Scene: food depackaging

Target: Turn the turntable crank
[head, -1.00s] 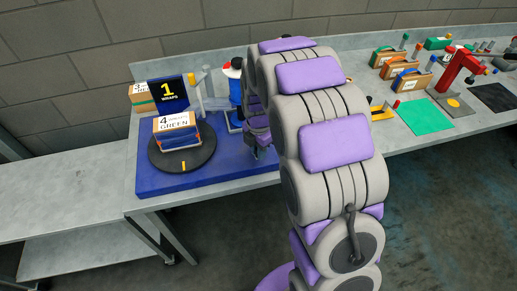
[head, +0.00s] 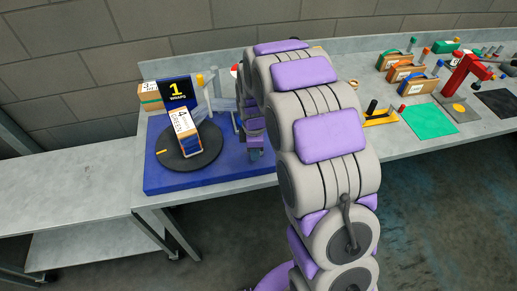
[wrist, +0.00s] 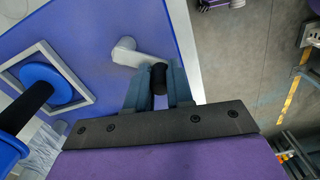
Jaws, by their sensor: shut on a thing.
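The black round turntable (head: 207,157) sits on a blue base (head: 210,178) at the left end of the bench, with a yellow mark at its left edge. A box with a white label (head: 184,124) stands on it, turned at an angle. In the wrist view, the grey crank arm (wrist: 128,52) lies over the blue base (wrist: 85,30). Its black knob (wrist: 159,76) is between the fingers of my gripper (wrist: 159,90), which is shut on it.
A sign reading "1 WRAPS" (head: 177,92) stands behind the turntable. A blue spool with a black shaft (wrist: 45,85) stands left of my gripper in the wrist view. Boxes (head: 408,74), a green mat (head: 428,120) and a red press (head: 465,75) occupy the right bench.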

